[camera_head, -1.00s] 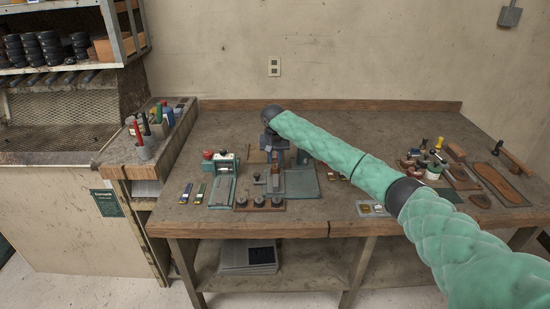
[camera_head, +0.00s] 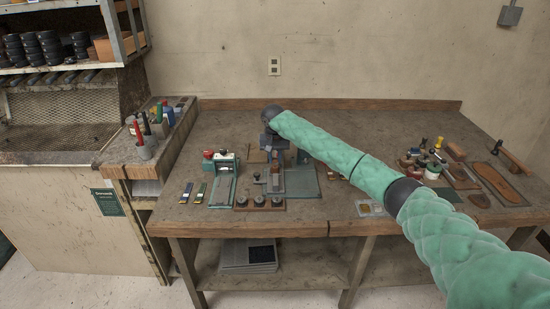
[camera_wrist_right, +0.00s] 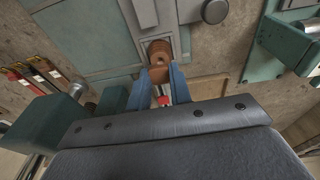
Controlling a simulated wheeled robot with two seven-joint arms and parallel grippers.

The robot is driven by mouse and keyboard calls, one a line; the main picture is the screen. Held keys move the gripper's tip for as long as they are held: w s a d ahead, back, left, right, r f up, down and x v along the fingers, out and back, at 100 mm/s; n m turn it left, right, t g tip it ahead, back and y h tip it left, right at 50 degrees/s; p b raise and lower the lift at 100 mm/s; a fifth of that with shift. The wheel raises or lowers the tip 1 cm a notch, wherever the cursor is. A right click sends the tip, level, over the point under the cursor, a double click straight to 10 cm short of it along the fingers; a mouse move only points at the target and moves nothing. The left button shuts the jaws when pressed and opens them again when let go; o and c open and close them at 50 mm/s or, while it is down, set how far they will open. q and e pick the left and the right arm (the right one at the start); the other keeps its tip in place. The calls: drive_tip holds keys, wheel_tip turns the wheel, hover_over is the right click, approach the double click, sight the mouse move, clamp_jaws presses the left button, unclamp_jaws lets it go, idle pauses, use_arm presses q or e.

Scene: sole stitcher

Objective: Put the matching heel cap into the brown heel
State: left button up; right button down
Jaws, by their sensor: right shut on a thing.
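In the right wrist view the brown heel (camera_wrist_right: 157,50) sits in a grey metal holder, with a round opening in its end. My right gripper (camera_wrist_right: 159,77) has its two blue fingers close in front of the heel. It is shut on a small brown piece (camera_wrist_right: 157,75), mostly hidden between the fingers; I cannot tell whether the piece touches the heel. A small red and pale detail shows behind it. In the head view my right gripper (camera_head: 274,143) points down above the holder (camera_head: 274,184) on the bench. My left gripper is not in view.
A wooden strip with several dark round pieces (camera_head: 259,202) lies in front of the holder. Tools and pots (camera_head: 432,170) crowd the bench's right end.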

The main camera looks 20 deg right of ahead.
drive_tip(key=shift+f+p, duration=0.4)
idle(0.7)
drive_tip(key=shift+p, duration=0.55)
idle(0.7)
drive_tip(key=shift+f+p, duration=0.3)
drive_tip(key=shift+p, duration=0.65)
idle(1.9)
idle(0.3)
drive_tip(key=c, duration=0.9)
unclamp_jaws()
drive_tip(key=shift+o, duration=0.2)
drive_tip(key=shift+r, duration=0.15)
drive_tip(key=shift+r+p, duration=3.15)
drive_tip(key=shift+r, duration=0.2)
